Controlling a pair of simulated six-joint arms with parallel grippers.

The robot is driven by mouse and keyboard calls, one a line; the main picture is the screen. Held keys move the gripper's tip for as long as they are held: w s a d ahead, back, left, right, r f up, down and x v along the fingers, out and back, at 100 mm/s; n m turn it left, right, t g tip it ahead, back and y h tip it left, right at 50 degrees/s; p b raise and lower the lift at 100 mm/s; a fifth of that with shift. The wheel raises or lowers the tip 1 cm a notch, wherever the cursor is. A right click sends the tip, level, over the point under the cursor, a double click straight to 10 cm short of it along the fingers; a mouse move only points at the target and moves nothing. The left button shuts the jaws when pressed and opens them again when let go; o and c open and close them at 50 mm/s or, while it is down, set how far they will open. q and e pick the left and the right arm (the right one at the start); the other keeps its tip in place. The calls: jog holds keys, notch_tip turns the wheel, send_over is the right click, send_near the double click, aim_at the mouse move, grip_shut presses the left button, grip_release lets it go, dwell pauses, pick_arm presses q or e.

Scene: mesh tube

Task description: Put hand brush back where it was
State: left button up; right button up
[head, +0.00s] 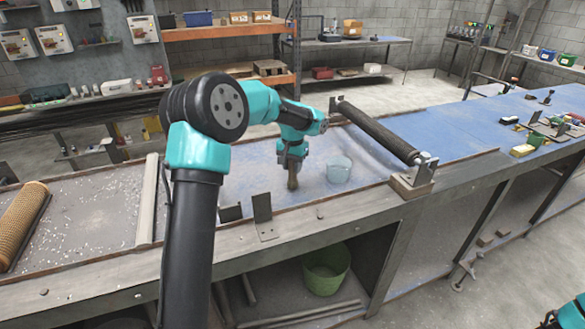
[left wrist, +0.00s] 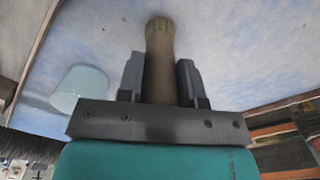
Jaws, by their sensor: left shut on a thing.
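My left gripper (head: 291,164) is over the blue-stained middle of the bench and points down. It is shut on the hand brush (head: 292,182), of which a short brown end shows below the jaws. In the left wrist view the brush's brown round handle (left wrist: 160,62) stands between the two dark fingers (left wrist: 160,80). Its bristles cannot be made out. Whether the brush touches the bench is unclear. My right gripper is out of view.
A pale blue translucent cup (head: 339,169) stands just right of the brush; it also shows in the left wrist view (left wrist: 78,88). A long dark roller (head: 375,130) lies behind. Metal brackets (head: 263,214) stand at the front edge. A tan mesh tube (head: 20,221) lies far left.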

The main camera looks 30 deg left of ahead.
pick_arm(q)
jog(key=shift+f, duration=0.4)
jog(key=shift+f, duration=0.2)
jog(key=o, duration=0.9)
jog(key=shift+r, duration=0.1)
notch_tip(320, 180, up, 12)
jog(key=shift+r, duration=0.1)
